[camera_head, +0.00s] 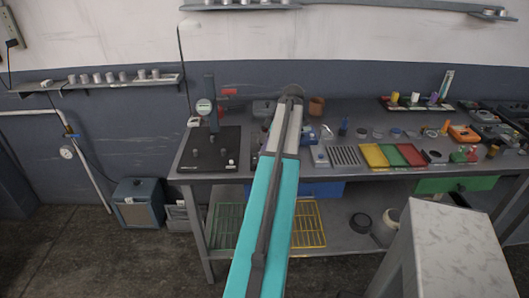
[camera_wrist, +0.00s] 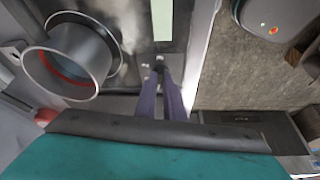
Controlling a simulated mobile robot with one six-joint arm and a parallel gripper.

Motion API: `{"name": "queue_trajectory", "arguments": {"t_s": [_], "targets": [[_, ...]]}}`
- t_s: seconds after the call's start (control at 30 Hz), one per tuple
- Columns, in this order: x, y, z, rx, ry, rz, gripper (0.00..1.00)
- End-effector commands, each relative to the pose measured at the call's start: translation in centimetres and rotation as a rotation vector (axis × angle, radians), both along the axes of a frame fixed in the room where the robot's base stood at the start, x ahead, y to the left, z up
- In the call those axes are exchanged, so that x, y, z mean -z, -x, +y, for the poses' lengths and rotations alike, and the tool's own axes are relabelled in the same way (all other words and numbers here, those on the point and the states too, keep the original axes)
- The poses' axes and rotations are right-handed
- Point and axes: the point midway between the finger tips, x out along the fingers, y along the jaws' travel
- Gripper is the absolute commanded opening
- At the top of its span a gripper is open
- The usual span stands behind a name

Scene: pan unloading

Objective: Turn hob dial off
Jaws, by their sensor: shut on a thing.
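In the wrist view my gripper (camera_wrist: 160,72) points away from the camera, with its two purple fingers close together. It is shut on the small hob dial (camera_wrist: 160,59) at the fingertips. The fingers cover part of the dial, so its turned position cannot be read. To the left, a grey metal pan (camera_wrist: 92,46) with a reddish inside stands over a dark round plate. In the head view my own teal and beige arm reaches over the workbench and hides the gripper and dial.
The workbench (camera_head: 345,182) carries a black plate stand (camera_head: 212,135) at left, red, yellow and green trays (camera_head: 391,155) at right, and several tools. A light block (camera_head: 455,245) stands at front right. A blue-grey box (camera_head: 139,204) sits on the floor at left.

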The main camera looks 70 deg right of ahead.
Motion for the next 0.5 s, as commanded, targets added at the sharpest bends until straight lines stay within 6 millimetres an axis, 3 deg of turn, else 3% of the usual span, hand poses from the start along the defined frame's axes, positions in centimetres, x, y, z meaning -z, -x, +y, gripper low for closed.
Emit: {"name": "queue_trajectory", "arguments": {"t_s": [0.5], "targets": [[0.25, 0.05, -0.11, -0.201, -0.003, 0.006, 0.00]]}}
